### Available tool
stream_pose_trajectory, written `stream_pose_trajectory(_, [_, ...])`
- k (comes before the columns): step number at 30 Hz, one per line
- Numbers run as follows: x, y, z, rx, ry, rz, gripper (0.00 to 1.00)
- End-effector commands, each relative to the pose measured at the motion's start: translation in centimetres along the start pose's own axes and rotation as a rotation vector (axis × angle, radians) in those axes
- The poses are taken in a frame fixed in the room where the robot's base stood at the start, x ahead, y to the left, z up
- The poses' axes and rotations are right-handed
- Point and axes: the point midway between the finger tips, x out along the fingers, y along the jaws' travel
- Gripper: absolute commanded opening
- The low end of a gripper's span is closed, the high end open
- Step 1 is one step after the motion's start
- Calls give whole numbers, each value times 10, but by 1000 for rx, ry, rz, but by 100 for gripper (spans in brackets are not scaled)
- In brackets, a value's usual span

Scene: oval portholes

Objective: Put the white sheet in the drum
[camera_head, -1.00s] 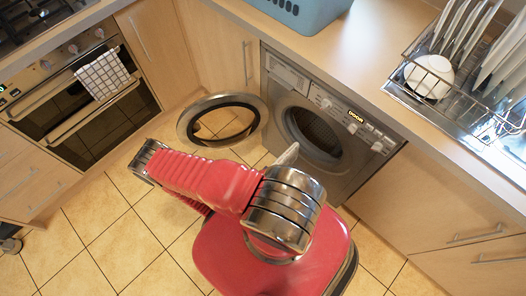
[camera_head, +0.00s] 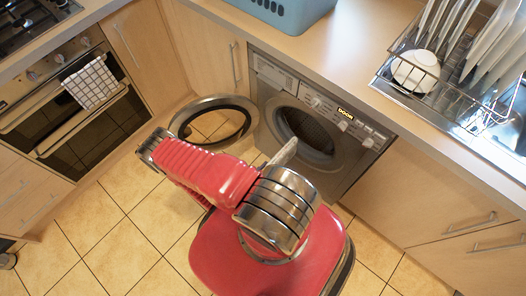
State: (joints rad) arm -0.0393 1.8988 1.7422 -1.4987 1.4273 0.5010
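The washing machine (camera_head: 345,155) stands under the worktop, ahead and right of centre. Its round door (camera_head: 212,101) hangs wide open to the left. The drum (camera_head: 303,132) shows as a dark round opening. A pale, whitish strip (camera_head: 285,152) sticks out from behind my red arm, in front of the drum's lower left edge in the picture. I cannot tell whether it is the white sheet or part of my gripper. My gripper itself is hidden behind the arm. No other white sheet shows.
A blue basket (camera_head: 290,12) stands on the worktop above the machine. A dish rack (camera_head: 415,80) with plates and a white bowl (camera_head: 415,70) is at the right. An oven (camera_head: 75,105) with a checked towel (camera_head: 92,80) is at the left. The tiled floor (camera_head: 95,245) is clear at the left.

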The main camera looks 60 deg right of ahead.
Motion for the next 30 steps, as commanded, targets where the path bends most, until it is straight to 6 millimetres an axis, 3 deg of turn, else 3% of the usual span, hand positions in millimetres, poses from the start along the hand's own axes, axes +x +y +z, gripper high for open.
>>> stream_pose_trajectory(30, [80,-1,7,2,0,-5,4])
